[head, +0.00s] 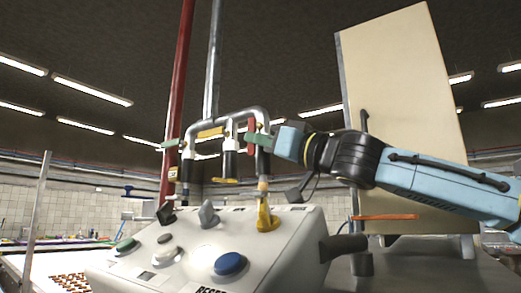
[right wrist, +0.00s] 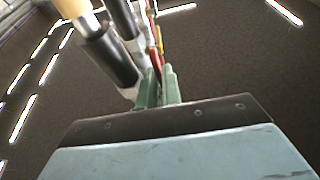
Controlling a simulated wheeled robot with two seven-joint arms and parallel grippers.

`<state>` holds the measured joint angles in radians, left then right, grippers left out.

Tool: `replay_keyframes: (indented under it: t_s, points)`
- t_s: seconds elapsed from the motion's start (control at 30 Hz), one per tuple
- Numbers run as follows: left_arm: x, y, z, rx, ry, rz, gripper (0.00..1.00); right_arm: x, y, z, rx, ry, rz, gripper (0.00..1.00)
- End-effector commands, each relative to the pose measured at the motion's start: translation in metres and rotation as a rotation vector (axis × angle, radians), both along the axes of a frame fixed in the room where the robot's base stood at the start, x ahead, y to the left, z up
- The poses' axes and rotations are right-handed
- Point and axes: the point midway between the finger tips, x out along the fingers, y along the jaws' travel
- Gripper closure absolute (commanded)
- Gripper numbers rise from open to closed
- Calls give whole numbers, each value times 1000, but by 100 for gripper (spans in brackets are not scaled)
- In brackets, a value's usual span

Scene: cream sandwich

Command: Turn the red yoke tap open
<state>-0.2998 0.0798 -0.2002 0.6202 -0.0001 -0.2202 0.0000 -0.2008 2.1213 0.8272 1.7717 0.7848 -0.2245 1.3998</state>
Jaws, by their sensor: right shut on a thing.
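The red yoke tap's handle (head: 251,126) is a small upright red bar on the right leg of a grey pipe frame (head: 240,117) in the head view. My right gripper (head: 253,138) reaches in from the right, its green fingers shut on the red handle. In the right wrist view, the green fingers (right wrist: 160,75) are close together, with a narrow strip of red (right wrist: 154,50) at and beyond their tips. The exact grip on the handle is partly hidden by the fingers. My left gripper is not in view.
A yellow handle (head: 210,132) and a green handle (head: 170,143) are farther left on the pipes. A white control box (head: 290,235) with knobs and a blue button (head: 229,264) stands below. A tall beige panel (head: 400,85) rises behind my right arm.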

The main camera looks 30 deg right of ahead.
Motion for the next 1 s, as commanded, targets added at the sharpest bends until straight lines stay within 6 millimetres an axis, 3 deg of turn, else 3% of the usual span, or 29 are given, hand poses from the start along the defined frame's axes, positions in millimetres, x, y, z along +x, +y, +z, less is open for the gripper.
replay_keyframes:
  t_s: [0.23, 0.3, 0.33, 0.67, 1.0]
  points:
    - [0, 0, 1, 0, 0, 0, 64, 0, -1, 2, 1, -2, -1, 100]
    - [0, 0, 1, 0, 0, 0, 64, 0, -1, 2, 1, -2, -1, 86]
    - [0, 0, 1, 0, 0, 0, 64, 0, 0, 2, 1, -2, -1, 85]
    - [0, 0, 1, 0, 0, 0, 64, -3, -1, 0, 0, -1, 1, 85]
    - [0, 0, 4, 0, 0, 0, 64, -40, -17, -12, 3, -4, 0, 85]
